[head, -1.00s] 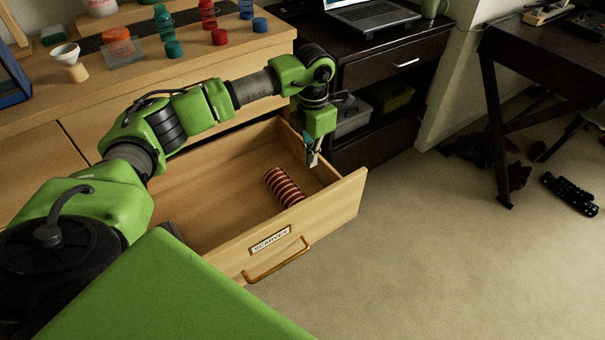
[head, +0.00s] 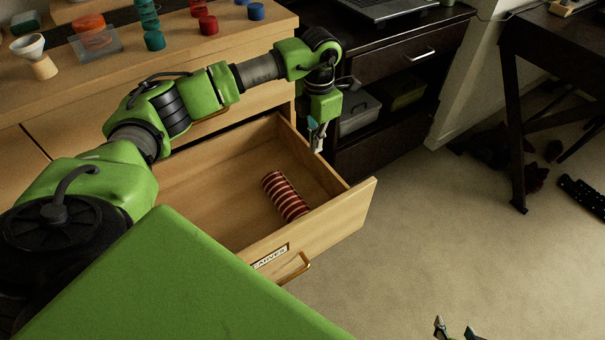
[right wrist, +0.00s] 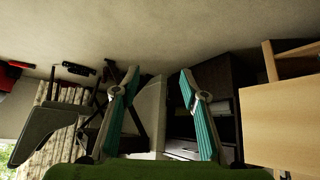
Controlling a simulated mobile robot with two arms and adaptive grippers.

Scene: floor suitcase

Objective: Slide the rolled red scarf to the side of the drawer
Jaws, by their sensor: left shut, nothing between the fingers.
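The rolled red scarf (head: 285,196), with pale stripes, lies in the open wooden drawer (head: 212,195), near its right part. A gap shows between the scarf and the drawer's right wall. My left gripper (head: 317,142) is shut and empty, by the top of the drawer's right wall, beyond the scarf and apart from it. My right gripper (head: 455,330) shows at the bottom edge of the head view, away from the drawer over the floor. In the right wrist view its two teal-padded fingers (right wrist: 160,85) are spread with nothing held between them.
The dresser top (head: 185,60) holds bottles, lids and a funnel. A dark cabinet (head: 385,110) with a laptop stands right of the drawer. A dark desk (head: 520,110) is farther right.

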